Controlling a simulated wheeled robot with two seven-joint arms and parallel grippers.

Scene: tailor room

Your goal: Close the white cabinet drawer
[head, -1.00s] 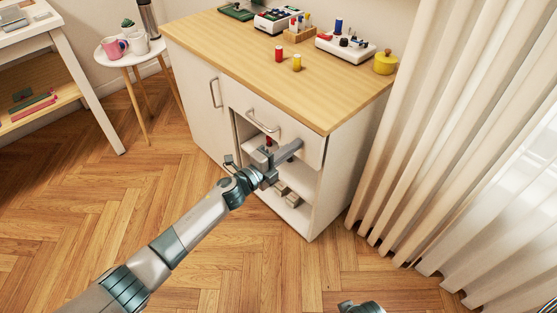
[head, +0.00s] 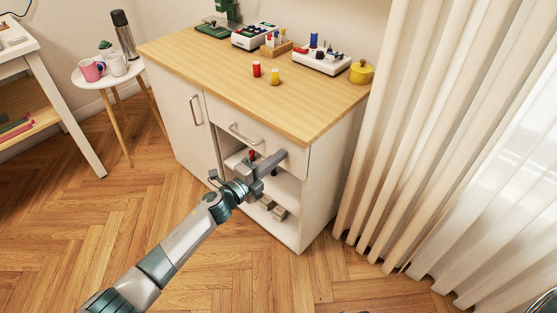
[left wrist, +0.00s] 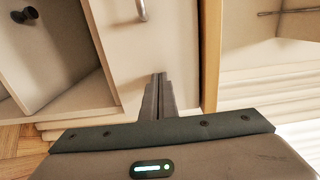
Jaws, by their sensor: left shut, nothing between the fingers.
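The white cabinet (head: 331,185) stands ahead under a light wooden top. Its drawer front (head: 217,111) has a curved metal handle (head: 243,134) and sits just below the top, looking close to flush in the head view; I cannot tell whether a small gap is left. My left gripper (head: 283,156) is shut and empty, its fingertips at the lower right part of the drawer front. In the left wrist view the closed fingers (left wrist: 158,84) point at the drawer front (left wrist: 150,55), beside the handle (left wrist: 142,10); contact is unclear. My right gripper is not visible.
Open shelves (head: 287,185) with small items lie below the drawer, beside a closed door (head: 185,125). Spools, a yellow pot (head: 361,72) and sewing things stand on the top. Curtains (head: 400,150) hang at the right. A round stool (head: 110,77) stands left. Floor in front is clear.

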